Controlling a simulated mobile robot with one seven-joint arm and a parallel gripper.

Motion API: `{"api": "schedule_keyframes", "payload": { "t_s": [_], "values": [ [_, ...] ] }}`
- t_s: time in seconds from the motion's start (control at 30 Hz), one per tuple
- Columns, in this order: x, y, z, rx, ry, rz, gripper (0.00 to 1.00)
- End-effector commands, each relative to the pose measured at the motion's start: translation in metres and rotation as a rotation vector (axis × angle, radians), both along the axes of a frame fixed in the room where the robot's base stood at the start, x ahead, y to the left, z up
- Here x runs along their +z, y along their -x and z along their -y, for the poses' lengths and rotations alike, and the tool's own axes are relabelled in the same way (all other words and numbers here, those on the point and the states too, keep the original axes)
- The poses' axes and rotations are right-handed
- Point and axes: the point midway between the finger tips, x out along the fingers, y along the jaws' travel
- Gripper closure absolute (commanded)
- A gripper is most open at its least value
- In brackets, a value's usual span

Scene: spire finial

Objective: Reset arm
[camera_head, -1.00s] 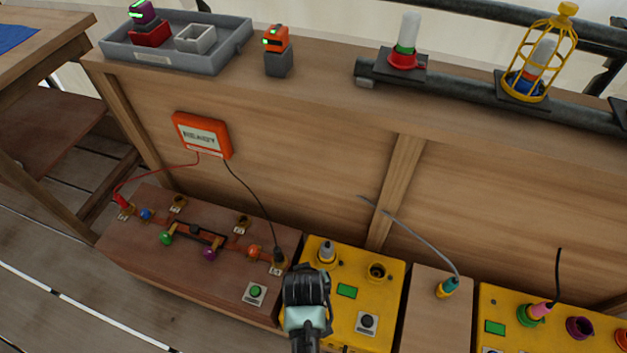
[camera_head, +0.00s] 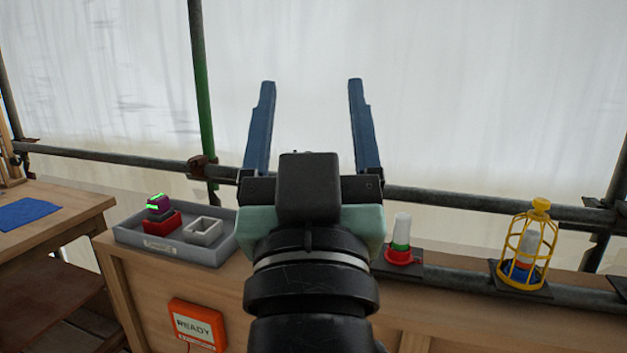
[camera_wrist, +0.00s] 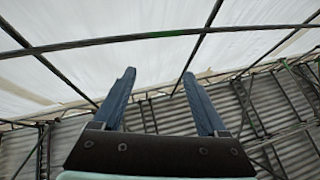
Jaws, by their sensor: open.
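My gripper (camera_head: 309,125) is raised in front of the white sheeting in the head view, above the wooden bench top. Its two blue fingers are wide apart with nothing between them. In the wrist view my gripper (camera_wrist: 160,100) also shows open and empty, with sheeting, dark poles and corrugated panels beyond it.
A grey tray (camera_head: 130,234) at left holds a red box (camera_head: 163,224) with a purple-topped piece (camera_head: 157,205) and a white box (camera_head: 203,231). A READY box (camera_head: 197,325) hangs below. Scaffold poles (camera_head: 480,203) cross behind.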

Motion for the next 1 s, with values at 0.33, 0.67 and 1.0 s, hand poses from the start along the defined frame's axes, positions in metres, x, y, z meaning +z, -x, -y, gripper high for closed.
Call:
{"api": "schedule_keyframes", "payload": {
  "t_s": [0.33,0.67,1.0],
  "values": [
    [0.152,0.072,0.001,0.022,-0.028,0.241,0.25],
    [0.241,0.071,0.001,0.022,-0.027,0.237,0.25],
    [0.265,0.071,0.001,0.022,-0.027,0.236,0.25]
  ]
}}
